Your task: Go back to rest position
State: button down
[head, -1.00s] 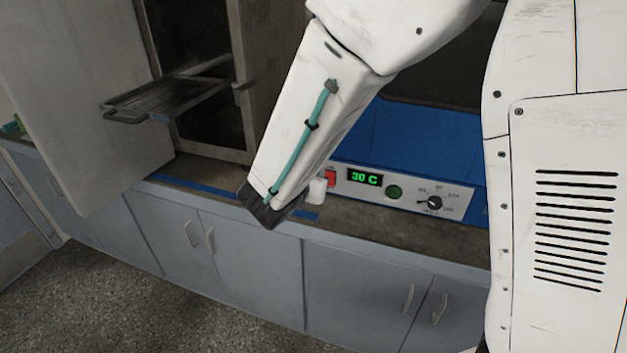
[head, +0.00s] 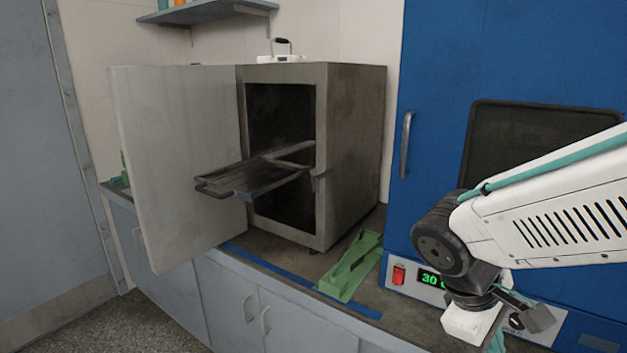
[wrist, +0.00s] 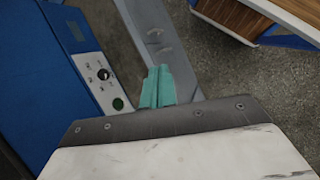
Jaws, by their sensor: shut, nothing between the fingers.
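My gripper shows in the wrist view as two teal fingers (wrist: 158,85) pressed together with nothing between them. In the head view my arm is at the right, in front of the blue machine (head: 440,130), with the wrist bent downward. Only a bit of teal at the gripper (head: 497,343) shows at the bottom edge there; the rest is cut off. In the wrist view the gripper is over the counter edge, beside the machine's control panel (wrist: 104,82).
A grey oven (head: 352,150) stands with its door (head: 175,160) wide open and a rack (head: 250,178) sticking out. A green holder (head: 350,268) lies on the counter beside it. The floor (wrist: 225,60) in front is clear; a wood-topped bench (wrist: 235,15) shows at the wrist view's upper right.

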jog(key=s+r+m+t+y, duration=0.2)
jog(key=s+r+m+y, duration=0.3)
jog(key=s+r+m, duration=0.1)
jog(key=shift+s+d+r+m, duration=0.2)
jog(key=shift+s+r+m, duration=0.2)
jog(key=shift+s+m, duration=0.45)
jog(key=shift+s, duration=0.15)
